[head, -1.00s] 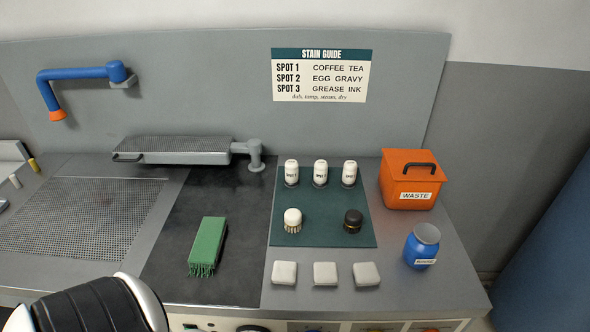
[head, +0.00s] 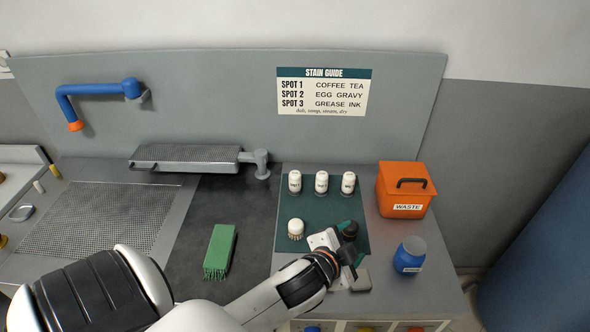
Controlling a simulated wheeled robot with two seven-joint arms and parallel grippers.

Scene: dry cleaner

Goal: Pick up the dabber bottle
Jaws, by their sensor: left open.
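No object is clearly marked as the dabber bottle. Three small white bottles with SPOT labels stand upright in a row at the back of the teal mat (head: 283,240): left (head: 295,182), middle (head: 321,183) and right (head: 348,183). In front of them stand a white-topped brush (head: 296,229) and a dark, round-topped piece (head: 349,230). My left gripper (head: 352,250) is open over the mat's front right part, close to the dark piece and partly covering it. Whether they touch cannot be told. My right gripper is not in view.
An orange WASTE bin (head: 406,190) and a blue jar (head: 410,255) stand right of the mat. A green brush (head: 220,250) lies on the dark panel to the left. A perforated arm board (head: 185,157) is behind.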

